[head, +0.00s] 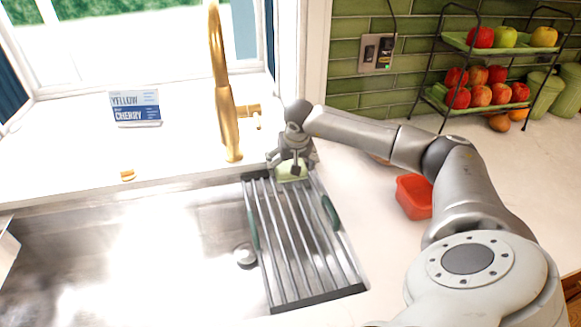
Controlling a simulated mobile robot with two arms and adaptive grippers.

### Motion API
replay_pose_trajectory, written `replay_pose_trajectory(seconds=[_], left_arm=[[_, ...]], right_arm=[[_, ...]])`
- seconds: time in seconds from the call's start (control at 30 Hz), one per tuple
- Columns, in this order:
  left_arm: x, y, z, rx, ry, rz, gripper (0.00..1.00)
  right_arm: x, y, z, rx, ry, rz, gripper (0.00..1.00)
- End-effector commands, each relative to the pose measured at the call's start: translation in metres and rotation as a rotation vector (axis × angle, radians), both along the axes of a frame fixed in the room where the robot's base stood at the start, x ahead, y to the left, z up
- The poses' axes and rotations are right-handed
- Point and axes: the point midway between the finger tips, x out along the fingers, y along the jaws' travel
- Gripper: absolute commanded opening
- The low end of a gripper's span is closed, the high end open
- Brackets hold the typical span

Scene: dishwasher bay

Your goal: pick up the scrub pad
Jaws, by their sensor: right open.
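A pale green pad (291,172), which looks like the scrub pad, lies at the far end of the roll-up drying rack (299,260) over the sink's right side. My right gripper (291,168) points down right at the pad, with its fingers open around or just above it. I cannot tell whether the fingers touch it. The gripper hides part of the pad. My left gripper is not in view.
A gold faucet (220,90) stands close to the left of my right gripper. A red container (414,196) sits on the counter below my right arm. A fruit stand (487,95) is at the back right. The sink basin (150,255) is open at left.

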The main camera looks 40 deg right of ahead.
Motion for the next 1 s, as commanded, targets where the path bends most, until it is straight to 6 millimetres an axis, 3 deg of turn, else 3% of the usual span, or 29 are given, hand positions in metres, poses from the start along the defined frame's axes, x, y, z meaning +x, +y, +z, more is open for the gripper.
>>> replay_pose_trajectory(seconds=[0.1, 0.4, 0.77, 1.0], left_arm=[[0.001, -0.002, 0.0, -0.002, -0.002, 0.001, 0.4], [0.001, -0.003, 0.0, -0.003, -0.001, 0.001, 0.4], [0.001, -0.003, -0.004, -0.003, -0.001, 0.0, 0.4], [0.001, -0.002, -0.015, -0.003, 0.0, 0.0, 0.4]], right_arm=[[0.0, 0.0, 0.0, 0.0, 0.0, 0.0, 0.93], [0.0, 0.0, 0.0, 0.0, 0.0, 0.001, 0.56], [0.0, 0.0, 0.006, 0.0, 0.0, 0.0, 0.56], [-0.002, 0.003, 0.036, 0.0, -0.003, 0.004, 0.56]])
